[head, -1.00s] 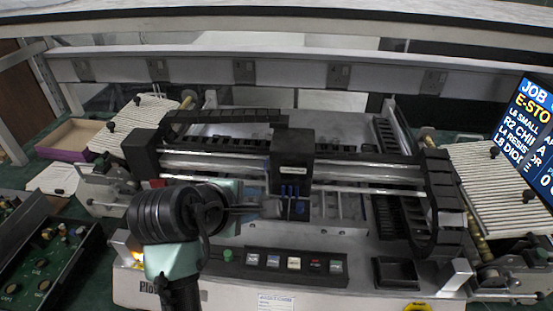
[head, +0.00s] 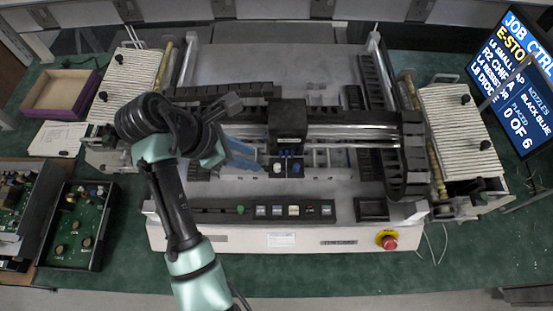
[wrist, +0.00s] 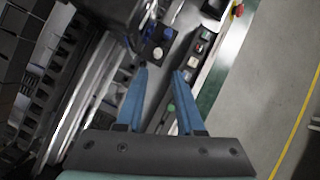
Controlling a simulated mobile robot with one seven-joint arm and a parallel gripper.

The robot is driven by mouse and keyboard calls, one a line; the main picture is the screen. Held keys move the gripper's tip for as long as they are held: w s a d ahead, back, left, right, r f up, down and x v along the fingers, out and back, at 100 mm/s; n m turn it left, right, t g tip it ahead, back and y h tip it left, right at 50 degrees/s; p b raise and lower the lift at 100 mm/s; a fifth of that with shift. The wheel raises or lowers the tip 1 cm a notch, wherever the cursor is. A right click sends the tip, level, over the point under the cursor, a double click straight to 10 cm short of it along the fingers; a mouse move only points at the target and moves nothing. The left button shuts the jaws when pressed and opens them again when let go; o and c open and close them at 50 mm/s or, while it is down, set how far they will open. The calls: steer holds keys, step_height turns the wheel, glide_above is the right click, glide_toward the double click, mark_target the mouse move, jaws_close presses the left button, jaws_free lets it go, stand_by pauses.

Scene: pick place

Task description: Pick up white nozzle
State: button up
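The white nozzle (head: 277,168) is a small pale round piece on the machine bed, just left of a blue nozzle (head: 297,169), below the black carriage. My gripper (head: 254,164) reaches in from the left, its blue fingers pointing towards the white nozzle. In the wrist view my gripper (wrist: 160,72) is open, with nothing between its fingertips.
The black gantry carriage (head: 288,119) stands close behind the nozzles. A row of coloured buttons (head: 293,210) runs along the machine's front, with a red emergency stop (head: 389,241) at right. A screen (head: 520,85) stands at far right. Green circuit boards (head: 75,225) lie at left.

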mark_target(277, 166)
steer(key=x, duration=0.3)
steer(key=p+x, duration=0.1)
steer(key=x, duration=0.3)
steer(key=p+x, duration=0.1)
steer(key=x, duration=0.2)
steer(key=shift+w+f, duration=0.15)
steer(key=shift+w, duration=0.15)
steer(key=shift+c, duration=0.2)
jaws_close()
